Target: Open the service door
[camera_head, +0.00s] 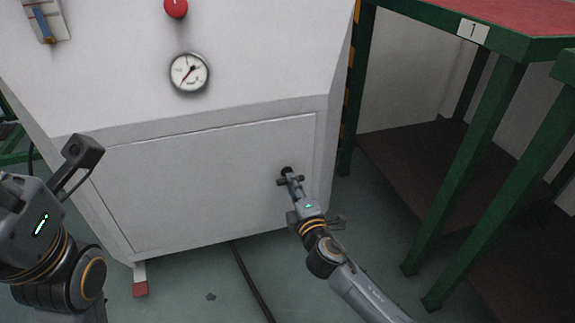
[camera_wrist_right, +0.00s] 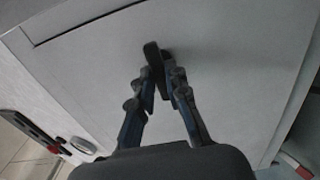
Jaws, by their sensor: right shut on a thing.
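The service door (camera_head: 200,185) is a wide pale panel low on the front of the white generator cabinet (camera_head: 110,60). It looks flush with the cabinet, with a thin dark seam around it. A small black handle (camera_head: 286,170) sits near the door's upper right. My right gripper (camera_head: 290,180) reaches it from below. In the right wrist view, the fingers close in on the black handle (camera_wrist_right: 152,56) and are shut on it. My left gripper (camera_head: 82,152) is at the left edge, in front of the cabinet and apart from the door; its jaw opening is unclear.
A pressure gauge (camera_head: 189,72) and a red knob (camera_head: 176,8) are above the door. A blue-handled valve or switch (camera_head: 43,25) is at upper left. A green-framed table (camera_head: 490,110) stands at right. A dark cable (camera_head: 252,283) lies on the floor.

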